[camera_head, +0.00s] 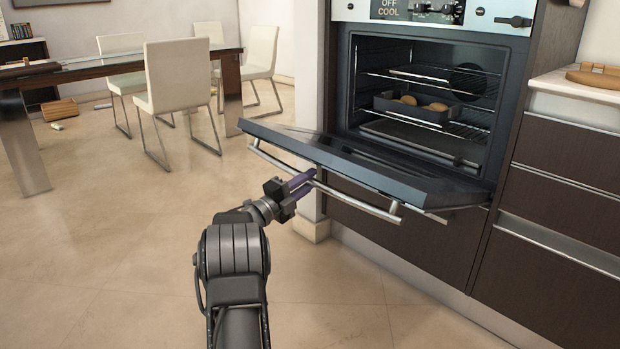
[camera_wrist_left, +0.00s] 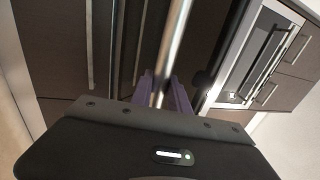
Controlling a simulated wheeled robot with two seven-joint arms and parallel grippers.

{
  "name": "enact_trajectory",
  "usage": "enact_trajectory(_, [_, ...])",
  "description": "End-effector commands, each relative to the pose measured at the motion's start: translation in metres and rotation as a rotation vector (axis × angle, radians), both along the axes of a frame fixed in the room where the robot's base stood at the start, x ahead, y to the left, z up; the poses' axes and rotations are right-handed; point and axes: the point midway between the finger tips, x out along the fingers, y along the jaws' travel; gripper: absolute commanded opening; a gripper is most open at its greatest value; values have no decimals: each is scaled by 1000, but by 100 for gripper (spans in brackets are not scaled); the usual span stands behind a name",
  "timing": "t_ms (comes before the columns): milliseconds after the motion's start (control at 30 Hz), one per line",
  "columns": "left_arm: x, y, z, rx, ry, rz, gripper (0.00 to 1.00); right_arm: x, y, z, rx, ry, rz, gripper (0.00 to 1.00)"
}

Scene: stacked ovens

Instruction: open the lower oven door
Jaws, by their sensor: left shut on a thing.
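The lower oven (camera_head: 425,95) is at the right in the head view, and its inside is visible. Its door (camera_head: 380,168) is swung far down, tilted outward, and not quite level. A metal bar handle (camera_head: 350,200) runs along the door's outer edge. My left gripper (camera_head: 302,183) is shut on the handle near its left part. The left wrist view shows the handle (camera_wrist_left: 173,50) running between the purple fingers (camera_wrist_left: 163,92). My right gripper is in neither view.
A dark tray with several round buns (camera_head: 418,106) sits on an oven rack. Brown drawers and a counter (camera_head: 575,88) stand to the right. A table (camera_head: 130,65) with white chairs (camera_head: 178,75) is at the back left. The floor (camera_head: 120,240) at left is clear.

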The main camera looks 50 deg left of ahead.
Motion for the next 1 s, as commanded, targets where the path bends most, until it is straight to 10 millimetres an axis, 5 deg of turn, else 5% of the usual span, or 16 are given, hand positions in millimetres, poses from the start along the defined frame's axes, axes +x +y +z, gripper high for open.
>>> enact_trajectory(200, [3, -1, -3, -4, 8, 1, 0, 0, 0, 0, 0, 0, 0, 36])
enact_trajectory(233, [3, -1, -3, -4, 8, 1, 22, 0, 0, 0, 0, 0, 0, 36])
enact_trajectory(500, [2, -1, -2, -3, 5, 0, 42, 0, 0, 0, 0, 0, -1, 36])
enact_trajectory(833, [-2, 0, -1, -2, 4, 1, 42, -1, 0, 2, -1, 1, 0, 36])
enact_trajectory(1000, [-21, 0, -3, -4, 6, 2, 42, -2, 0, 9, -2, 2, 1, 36])
